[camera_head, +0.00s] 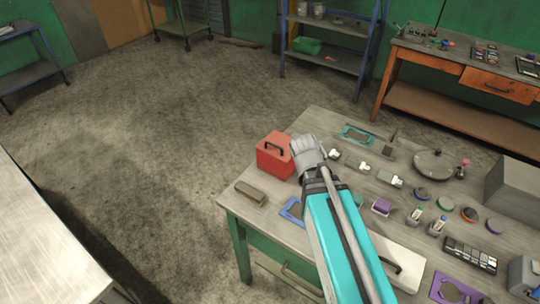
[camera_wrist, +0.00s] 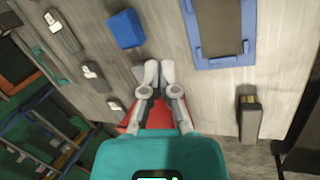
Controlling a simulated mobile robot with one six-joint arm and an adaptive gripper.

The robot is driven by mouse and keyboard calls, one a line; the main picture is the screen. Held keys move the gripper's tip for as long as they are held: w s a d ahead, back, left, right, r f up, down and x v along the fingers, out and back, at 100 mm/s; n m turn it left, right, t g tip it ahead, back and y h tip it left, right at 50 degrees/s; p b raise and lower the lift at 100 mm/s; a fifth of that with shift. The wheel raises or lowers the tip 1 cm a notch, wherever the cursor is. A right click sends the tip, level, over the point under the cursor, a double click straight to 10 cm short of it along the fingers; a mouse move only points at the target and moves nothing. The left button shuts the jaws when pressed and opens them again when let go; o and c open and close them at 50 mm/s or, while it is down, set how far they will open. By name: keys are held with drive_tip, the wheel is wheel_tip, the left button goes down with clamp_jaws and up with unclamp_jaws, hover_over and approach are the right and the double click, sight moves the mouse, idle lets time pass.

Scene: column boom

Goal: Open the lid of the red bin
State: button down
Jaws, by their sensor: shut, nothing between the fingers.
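The red bin (camera_head: 270,163) stands near the far left corner of the workbench. Its lid looks closed, with a dark handle on top. My gripper (camera_head: 308,152) is right beside the bin on its right side and covers part of it; I cannot tell whether they touch. In the wrist view my gripper's fingertips (camera_wrist: 160,67) are together with nothing between them. The red of the bin (camera_wrist: 128,120) shows behind the fingers and is mostly hidden by them and my wrist.
The workbench (camera_head: 237,207) also carries a grey-brown block (camera_head: 250,193) in front of the bin, a blue-framed tray (camera_head: 291,210), a teal tray (camera_head: 357,136) and several small switches (camera_head: 363,167) to the right. Open floor lies left of the bench.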

drive_tip(key=w+a+r+n+t+h+b, duration=0.1)
drive_tip(key=w+a+n+t+b, duration=0.1)
drive_tip(key=a+n, duration=0.4)
drive_tip(key=w+a+n+t+h+b, duration=0.1)
drive_tip(key=w+a+n+t+b, duration=0.1)
drive_tip(key=a+n, duration=0.5)
drive_tip(key=w+a+r+n+t+h+b, duration=0.1)
drive_tip(key=a+n+t+b, duration=0.3)
drive_tip(key=n, duration=0.5)
drive_tip(key=w+a+t+h, duration=0.1)
drive_tip(key=a+t, duration=0.1)
drive_tip(key=a, duration=0.1)
drive_tip(key=shift+w+r, duration=0.3)
drive_tip(key=b+x, duration=0.3)
drive_tip(key=x, duration=0.7)
drive_tip(key=shift+a+r, duration=0.15)
